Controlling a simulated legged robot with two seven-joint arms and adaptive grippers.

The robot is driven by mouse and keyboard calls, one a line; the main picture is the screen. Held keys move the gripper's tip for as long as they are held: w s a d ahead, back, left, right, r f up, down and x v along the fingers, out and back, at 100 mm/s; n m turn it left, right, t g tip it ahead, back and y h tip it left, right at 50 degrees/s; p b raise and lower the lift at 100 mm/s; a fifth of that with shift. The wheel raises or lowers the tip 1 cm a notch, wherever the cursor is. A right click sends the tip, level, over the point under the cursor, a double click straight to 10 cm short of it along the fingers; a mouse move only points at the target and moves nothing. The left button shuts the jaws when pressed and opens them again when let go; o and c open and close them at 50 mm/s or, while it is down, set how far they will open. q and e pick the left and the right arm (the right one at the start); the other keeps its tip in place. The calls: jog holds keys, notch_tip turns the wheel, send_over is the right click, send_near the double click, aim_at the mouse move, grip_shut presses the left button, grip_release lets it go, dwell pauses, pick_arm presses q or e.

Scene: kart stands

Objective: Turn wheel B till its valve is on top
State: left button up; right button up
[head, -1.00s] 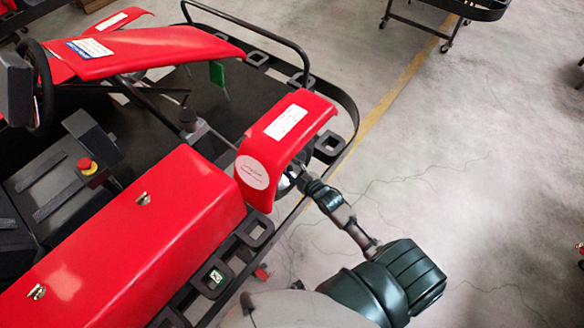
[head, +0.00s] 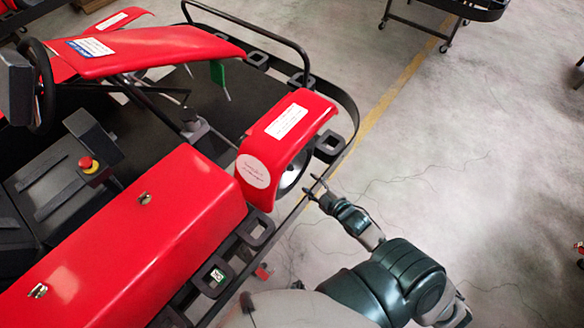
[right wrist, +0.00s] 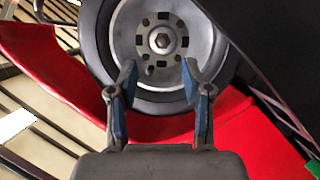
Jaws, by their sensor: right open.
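A wheel (head: 291,180) shows in part under the red fender (head: 285,130) at the kart's near right corner in the head view; the fender hides most of it. No letter on it is readable. The right wrist view shows the wheel face-on, with a dark tyre, a grey rim (right wrist: 205,38) and a hub nut (right wrist: 163,41) ringed by slots and holes. I cannot make out the valve. My right gripper (head: 319,188) is open and empty, beside the wheel and apart from it. In the right wrist view its two fingers (right wrist: 159,72) point at the wheel's lower part. My left gripper is out of view.
The kart's black side frame (head: 335,147) with square loops runs beside the wheel. A red side box (head: 150,235) and a steering wheel (head: 42,85) are at the left. A wheeled stand (head: 440,20) is at the back.

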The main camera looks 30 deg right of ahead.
jog(key=s+d+f+m+t+y+b, duration=0.1)
jog(key=s+d+f+m+y+b, duration=0.1)
jog(key=s+f+b, duration=0.15)
jog(key=m+t+y+b, duration=0.1)
jog(key=m+y+b, duration=0.1)
jog(key=y, duration=0.1)
send_near(291, 169)
jog(key=x, duration=0.7)
jog(key=shift+w+f, duration=0.2)
jog(key=shift+w, duration=0.55)
jog(key=shift+a, duration=0.15)
jog(key=shift+a+r, duration=0.1)
jog(key=shift+c, duration=1.4)
grip_shut()
